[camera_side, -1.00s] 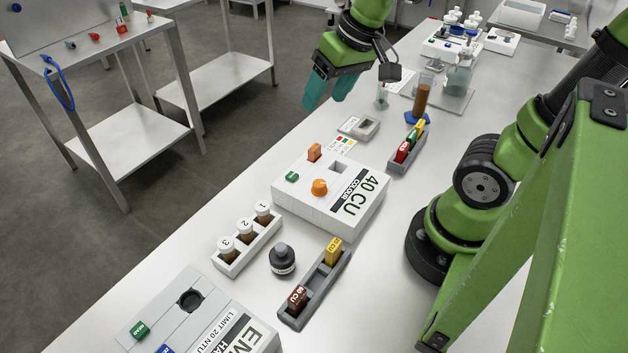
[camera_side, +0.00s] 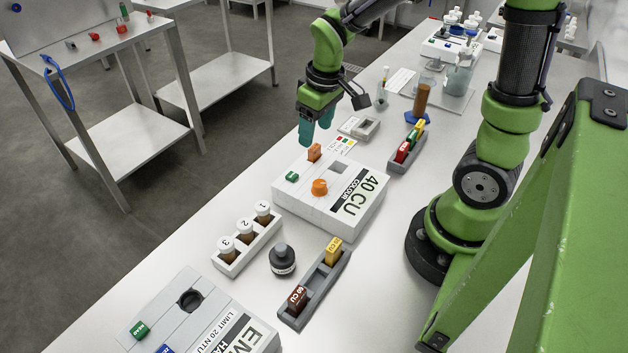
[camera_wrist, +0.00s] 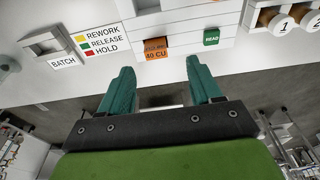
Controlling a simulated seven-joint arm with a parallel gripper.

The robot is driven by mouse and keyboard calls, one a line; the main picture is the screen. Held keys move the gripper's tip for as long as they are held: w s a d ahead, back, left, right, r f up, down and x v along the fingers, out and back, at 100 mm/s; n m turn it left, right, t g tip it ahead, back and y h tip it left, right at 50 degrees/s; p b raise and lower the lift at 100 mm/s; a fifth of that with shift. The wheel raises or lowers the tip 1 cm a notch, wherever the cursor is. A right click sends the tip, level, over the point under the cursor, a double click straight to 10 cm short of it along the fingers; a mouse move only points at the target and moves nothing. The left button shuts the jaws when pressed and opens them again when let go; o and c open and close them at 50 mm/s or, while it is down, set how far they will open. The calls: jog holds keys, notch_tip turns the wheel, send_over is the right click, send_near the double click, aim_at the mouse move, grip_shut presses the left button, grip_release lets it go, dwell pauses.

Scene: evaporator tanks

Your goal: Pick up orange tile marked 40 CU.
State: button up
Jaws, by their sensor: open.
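My gripper (camera_side: 317,141) is above the far left edge of the box, close to the tile, fingers pointing down. In the wrist view my gripper's teal fingers (camera_wrist: 163,72) are apart with nothing between them. The tile is ahead of the fingertips, between their lines, and I see no contact.
A green READ button (camera_wrist: 211,37) and an orange knob (camera_side: 320,187) are on the box near the tile. A grey BATCH tray (camera_side: 365,127) lies beyond the box. A rack of bottles (camera_side: 247,239) and tile holders (camera_side: 408,150) stand nearby.

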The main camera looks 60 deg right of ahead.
aim_at(315, 147)
jog(key=f, duration=0.5)
jog(key=shift+w+d+f, duration=0.25)
jog(key=shift+w+f, duration=0.05)
jog(key=shift+c, duration=0.3)
jog(key=shift+r, duration=0.1)
grip_shut()
